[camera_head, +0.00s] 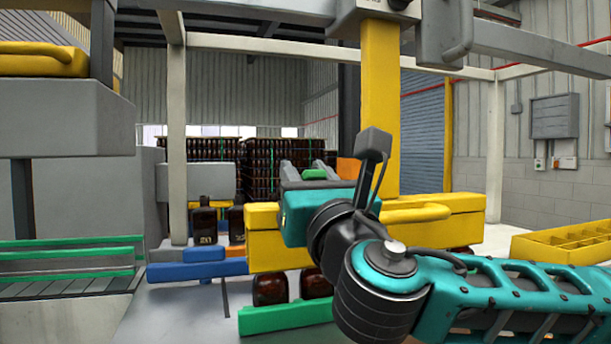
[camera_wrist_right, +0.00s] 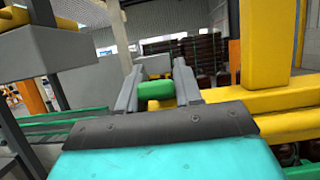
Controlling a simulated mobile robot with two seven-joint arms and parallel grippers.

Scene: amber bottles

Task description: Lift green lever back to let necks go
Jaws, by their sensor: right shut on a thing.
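The green lever (camera_wrist_right: 155,90) sits between the two grey fingers of my right gripper (camera_wrist_right: 158,76) in the right wrist view, and the gripper is shut on it. In the head view the lever (camera_head: 314,174) shows as a small green piece beside the fingers, above the yellow gripping head (camera_head: 420,222). Amber bottles (camera_head: 270,289) hang or stand under this head, their necks hidden by it. A second amber bottle (camera_head: 316,284) is next to the first, partly behind a green bar. My teal right arm hides part of the head. My left gripper is not in view.
A yellow post (camera_head: 379,110) rises behind the head. A blue bar (camera_head: 196,270) and a green bar (camera_head: 285,317) lie low in front. More amber bottles (camera_head: 204,224) stand behind left. A yellow crate (camera_head: 565,243) is at right. Green rails (camera_head: 70,255) run at left.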

